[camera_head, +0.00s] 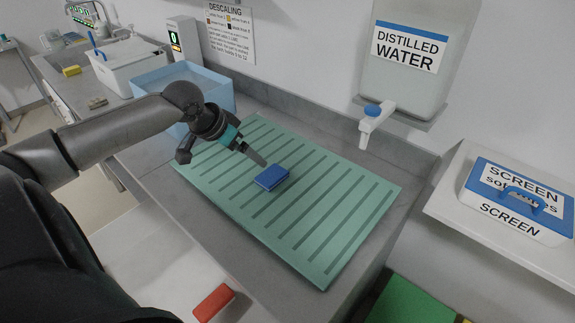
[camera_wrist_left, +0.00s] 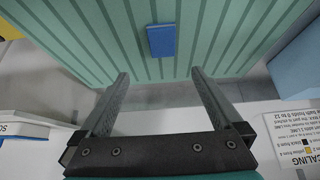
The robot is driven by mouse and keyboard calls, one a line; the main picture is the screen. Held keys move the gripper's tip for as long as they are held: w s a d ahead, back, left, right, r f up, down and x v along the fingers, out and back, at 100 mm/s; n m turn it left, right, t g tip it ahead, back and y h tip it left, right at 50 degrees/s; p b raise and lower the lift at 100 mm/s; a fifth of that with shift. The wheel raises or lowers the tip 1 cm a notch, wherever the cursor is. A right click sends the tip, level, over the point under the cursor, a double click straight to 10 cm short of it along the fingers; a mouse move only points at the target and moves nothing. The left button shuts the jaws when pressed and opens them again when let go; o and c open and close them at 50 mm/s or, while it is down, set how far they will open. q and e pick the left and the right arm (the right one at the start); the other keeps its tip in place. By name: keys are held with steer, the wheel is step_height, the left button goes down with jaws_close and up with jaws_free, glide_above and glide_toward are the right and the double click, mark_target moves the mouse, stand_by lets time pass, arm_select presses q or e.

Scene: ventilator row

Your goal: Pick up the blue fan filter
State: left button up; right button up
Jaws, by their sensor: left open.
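The blue fan filter (camera_head: 271,177) is a small flat block lying on the green ribbed drain mat (camera_head: 330,258) on the counter. It also shows in the left wrist view (camera_wrist_left: 161,40), beyond the fingertips and roughly centred between their lines. My left gripper (camera_head: 262,163) is tilted down over the mat, its tips close to the filter's far left edge in the head view. In the left wrist view the gripper (camera_wrist_left: 160,75) has its two fingers wide apart with nothing between them. My right gripper is not in view.
A light blue basin (camera_head: 225,92) stands behind my left arm. A screen box (camera_head: 520,200) sits on a shelf at right. A red block (camera_head: 213,302) lies at the front. The mat's right part is clear.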

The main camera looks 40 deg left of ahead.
arm_select(q)
steer(key=b, duration=0.2)
glide_toward(272, 174)
steer(key=x, duration=0.3)
steer(key=shift+w+d+f, duration=0.1)
steer(key=shift+d, duration=0.25)
steer(key=shift+a+b+x, duration=0.15)
steer(key=shift+b+x, duration=0.25)
steer(key=shift+x, duration=0.85)
steer(key=shift+a+b+x, duration=0.1)
steer(key=shift+b+x, duration=0.3)
steer(key=shift+x, duration=0.9)
steer(key=shift+f, duration=0.1)
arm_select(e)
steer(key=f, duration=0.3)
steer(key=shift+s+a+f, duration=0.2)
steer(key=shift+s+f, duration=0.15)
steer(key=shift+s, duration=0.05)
arm_select(q)
steer(key=c, duration=1.4)
